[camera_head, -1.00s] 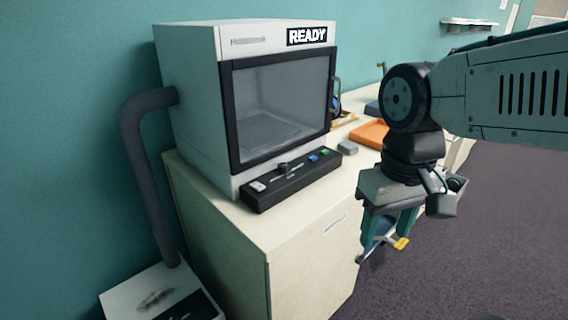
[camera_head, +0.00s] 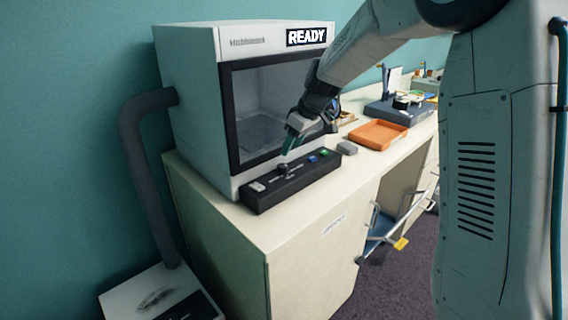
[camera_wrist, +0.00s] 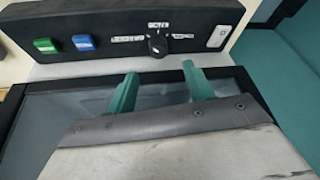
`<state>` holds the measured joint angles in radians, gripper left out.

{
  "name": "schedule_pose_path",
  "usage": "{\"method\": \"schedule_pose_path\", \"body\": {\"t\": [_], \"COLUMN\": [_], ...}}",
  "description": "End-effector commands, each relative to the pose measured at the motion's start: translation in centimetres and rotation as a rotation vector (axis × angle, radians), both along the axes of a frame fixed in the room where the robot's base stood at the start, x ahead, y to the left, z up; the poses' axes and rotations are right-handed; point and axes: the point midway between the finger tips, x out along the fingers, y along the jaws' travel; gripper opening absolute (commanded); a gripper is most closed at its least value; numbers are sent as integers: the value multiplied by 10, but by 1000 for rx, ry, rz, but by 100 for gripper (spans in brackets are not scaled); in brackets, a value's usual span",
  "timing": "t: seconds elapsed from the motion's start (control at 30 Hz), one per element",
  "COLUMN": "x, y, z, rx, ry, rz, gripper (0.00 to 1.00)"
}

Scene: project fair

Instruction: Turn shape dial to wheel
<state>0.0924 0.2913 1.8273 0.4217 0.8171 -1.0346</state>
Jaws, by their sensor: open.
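The shape dial (camera_head: 283,168) is a small dark knob on the black control panel (camera_head: 322,169) at the foot of the white machine (camera_head: 190,95). In the wrist view the dial (camera_wrist: 157,44) sits among white labels, near the middle of the panel; the labels are too small to read surely. My gripper (camera_head: 288,150) is just above the dial in the head view. In the wrist view its two green fingers (camera_wrist: 160,84) are open and apart, pointing at the panel with the dial beyond and between them. They do not appear to touch it.
A green button (camera_wrist: 46,46), a blue button (camera_wrist: 84,42) and a white switch (camera_wrist: 218,37) flank the dial. The machine's display (camera_head: 307,37) reads READY. An orange tray (camera_head: 378,134) and a grey block (camera_head: 347,147) lie to the right on the counter (camera_head: 300,215).

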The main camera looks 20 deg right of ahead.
Motion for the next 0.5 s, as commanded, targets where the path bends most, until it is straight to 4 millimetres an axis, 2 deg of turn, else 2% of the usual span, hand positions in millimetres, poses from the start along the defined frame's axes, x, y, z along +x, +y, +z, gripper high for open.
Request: {"method": "schedule_pose_path", "body": {"t": [0.17,0.5], "x": [2,15], "y": [2,16], "z": [-7,-56], "rx": [-19,-19], "ry": [-23,-19], "rz": [59,58], "gripper": [52,52]}}
